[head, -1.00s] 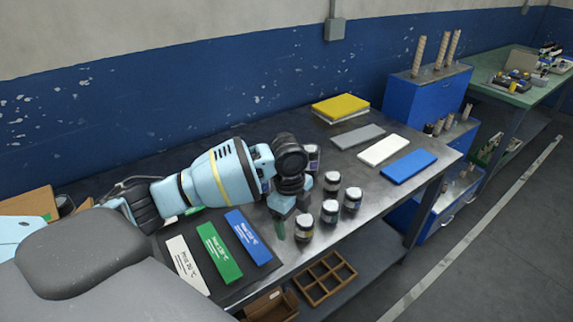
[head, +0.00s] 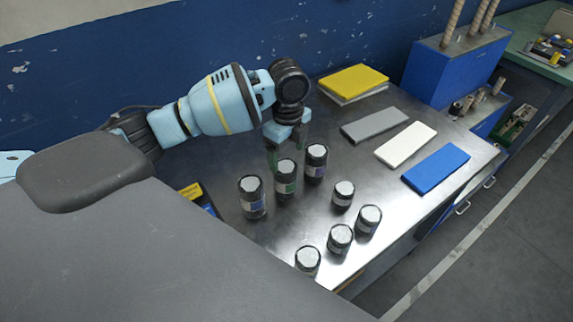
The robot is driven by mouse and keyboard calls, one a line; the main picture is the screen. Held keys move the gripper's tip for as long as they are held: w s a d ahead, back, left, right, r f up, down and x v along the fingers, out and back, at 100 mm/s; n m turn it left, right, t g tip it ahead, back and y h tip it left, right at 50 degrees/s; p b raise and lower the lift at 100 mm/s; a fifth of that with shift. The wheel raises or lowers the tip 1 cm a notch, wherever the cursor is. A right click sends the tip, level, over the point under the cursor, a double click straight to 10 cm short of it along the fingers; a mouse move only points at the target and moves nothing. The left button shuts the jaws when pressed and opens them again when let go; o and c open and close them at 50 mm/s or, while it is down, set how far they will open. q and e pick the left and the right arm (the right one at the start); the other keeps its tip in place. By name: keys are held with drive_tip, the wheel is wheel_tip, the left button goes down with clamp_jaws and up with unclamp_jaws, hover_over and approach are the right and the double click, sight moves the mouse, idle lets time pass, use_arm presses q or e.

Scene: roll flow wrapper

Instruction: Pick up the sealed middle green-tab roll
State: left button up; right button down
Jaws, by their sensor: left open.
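The green-tab roll (head: 286,180) is a dark cylinder with a pale top and a green label. It stands upright on the metal table, in the middle of a row of three. A blue-label roll (head: 252,198) stands to its left and a purple-blue-label roll (head: 316,163) to its right. My left gripper (head: 287,146) is open and empty, its fingers pointing down just behind the green-tab roll in the picture. I cannot tell the exact gap between them. My right gripper is not in view.
Several smaller jars, one of them here (head: 340,240), stand nearer the front edge of the table (head: 278,240). Grey (head: 374,125), white (head: 405,143) and blue (head: 436,168) slabs lie at the right, and a yellow slab (head: 353,80) lies behind. A blue cabinet (head: 445,75) stands beyond.

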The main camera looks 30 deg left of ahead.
sight(285, 167)
use_arm(q)
drive_tip(key=shift+w+a, duration=0.1)
drive_tip(key=shift+w, duration=0.05)
drive_tip(key=shift+s+f, duration=0.15)
drive_tip(key=shift+s, duration=0.05)
drive_tip(key=shift+f, duration=1.1)
drive_tip(key=shift+s+f, duration=0.15)
drive_tip(key=shift+f, duration=1.15)
drive_tip(key=shift+s+f, duration=0.15)
drive_tip(key=shift+f, duration=1.1)
